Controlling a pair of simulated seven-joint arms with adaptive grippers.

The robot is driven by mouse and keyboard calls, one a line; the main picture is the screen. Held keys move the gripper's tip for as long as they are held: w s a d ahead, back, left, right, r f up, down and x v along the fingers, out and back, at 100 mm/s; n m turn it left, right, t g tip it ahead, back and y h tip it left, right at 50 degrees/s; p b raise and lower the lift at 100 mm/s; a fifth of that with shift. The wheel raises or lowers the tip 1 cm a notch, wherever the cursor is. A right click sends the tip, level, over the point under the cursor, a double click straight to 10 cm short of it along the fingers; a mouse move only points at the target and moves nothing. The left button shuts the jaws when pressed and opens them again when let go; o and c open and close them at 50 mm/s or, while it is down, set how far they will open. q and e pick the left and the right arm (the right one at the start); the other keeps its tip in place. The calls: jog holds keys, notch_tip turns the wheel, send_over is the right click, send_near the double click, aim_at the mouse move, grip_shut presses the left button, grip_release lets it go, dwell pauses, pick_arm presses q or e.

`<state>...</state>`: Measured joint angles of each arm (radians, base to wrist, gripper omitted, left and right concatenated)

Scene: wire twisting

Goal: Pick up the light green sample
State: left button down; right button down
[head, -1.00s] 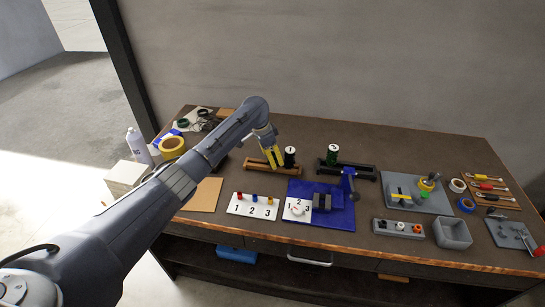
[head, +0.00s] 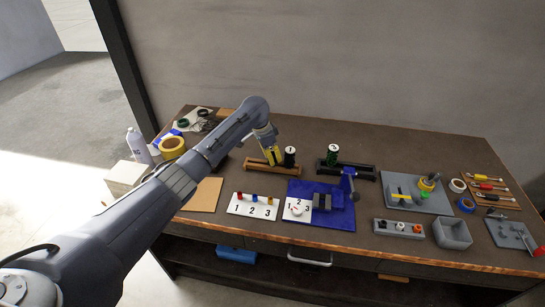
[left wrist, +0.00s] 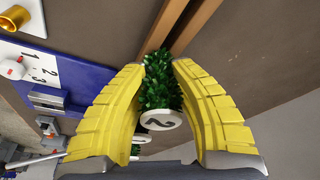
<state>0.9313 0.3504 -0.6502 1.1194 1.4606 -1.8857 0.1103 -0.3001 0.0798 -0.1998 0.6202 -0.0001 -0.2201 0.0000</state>
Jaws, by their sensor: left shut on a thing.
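In the head view my left gripper (head: 272,157) is low at the wooden rack (head: 273,168), and the sample is hidden by the fingers. A dark sample marked 1 (head: 290,154) stands just right of the gripper. My right gripper is not in view.
A green sample (head: 333,156) stands at a black rack (head: 350,170) further right. In front are a white board numbered 1 to 3 (head: 240,206) and a blue plate (head: 335,219) with a vise. Trays and tools fill the right side.

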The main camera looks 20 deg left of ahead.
pick_arm(q)
notch_tip(320, 180, up, 20)
dwell(0.8)
jog(key=c, duration=1.9)
grip_release()
grip_shut()
jog(key=shift+r, duration=2.45)
